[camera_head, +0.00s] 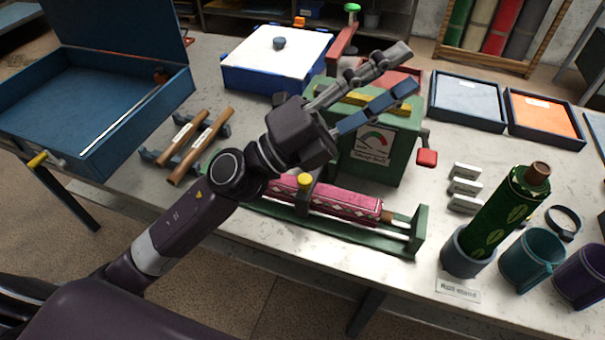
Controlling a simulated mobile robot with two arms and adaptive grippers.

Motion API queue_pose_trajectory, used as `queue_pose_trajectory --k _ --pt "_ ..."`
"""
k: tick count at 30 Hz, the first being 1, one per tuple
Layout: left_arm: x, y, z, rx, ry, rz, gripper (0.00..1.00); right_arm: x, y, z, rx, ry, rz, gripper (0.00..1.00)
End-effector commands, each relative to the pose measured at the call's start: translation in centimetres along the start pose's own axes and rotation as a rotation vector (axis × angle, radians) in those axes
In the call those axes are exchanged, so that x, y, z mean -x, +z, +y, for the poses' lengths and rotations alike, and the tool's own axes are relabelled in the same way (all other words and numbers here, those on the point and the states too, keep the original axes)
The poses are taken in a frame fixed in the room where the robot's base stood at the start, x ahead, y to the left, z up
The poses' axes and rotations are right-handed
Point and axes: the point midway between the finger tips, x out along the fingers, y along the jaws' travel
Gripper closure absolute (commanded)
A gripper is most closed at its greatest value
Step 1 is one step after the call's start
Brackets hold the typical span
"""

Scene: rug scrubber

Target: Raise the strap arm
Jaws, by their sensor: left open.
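A pink patterned rolled rug (345,205) lies in a long green cradle (330,235) near the front of the table. A dark arm with a yellow knob (305,181) crosses over the roll and looks like the strap arm; it appears lowered. My left wrist and forearm hide the left part of the roll and cradle. Whether the fingers touch the machine is unclear. My right gripper is out of view.
A blue open case (95,105) stands at left beside brown rods (200,145) on a rack. A white-lidded blue box (275,60) sits behind. At right are a red crank handle (427,158), trays (468,98), a green roll (505,215) upright in a holder, and cups (530,260).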

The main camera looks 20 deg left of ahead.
Motion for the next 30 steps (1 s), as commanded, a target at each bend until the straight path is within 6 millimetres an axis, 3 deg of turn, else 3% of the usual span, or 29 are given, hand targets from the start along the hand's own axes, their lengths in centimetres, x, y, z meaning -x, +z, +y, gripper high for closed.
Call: queue_pose_trajectory --k 3,6,10,13,15,21,25,30 --pt "-0.5 -5.3 1.3 -0.214 0.082 0.293 0.59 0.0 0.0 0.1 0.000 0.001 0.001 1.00" --pt "0.9 -8.3 4.1 -0.385 0.192 0.521 0.59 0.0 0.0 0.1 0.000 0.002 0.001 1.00" --pt "4.7 -9.0 8.7 -0.596 0.394 0.788 0.59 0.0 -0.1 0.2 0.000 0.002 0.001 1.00" --pt "8.6 -6.7 12.0 -0.743 0.593 0.958 0.59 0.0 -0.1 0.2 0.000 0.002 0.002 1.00" --pt "11.6 -4.0 13.5 -0.831 0.751 1.053 0.59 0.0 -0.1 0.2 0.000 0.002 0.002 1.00" --pt "18.6 4.3 14.0 -0.978 1.154 1.195 0.59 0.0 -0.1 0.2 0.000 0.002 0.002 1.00" --pt "21.0 7.3 13.2 -1.006 1.299 1.220 0.59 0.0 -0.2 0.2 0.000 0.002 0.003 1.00" --pt "21.8 8.0 13.7 -1.006 1.343 1.229 0.59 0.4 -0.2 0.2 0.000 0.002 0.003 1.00"
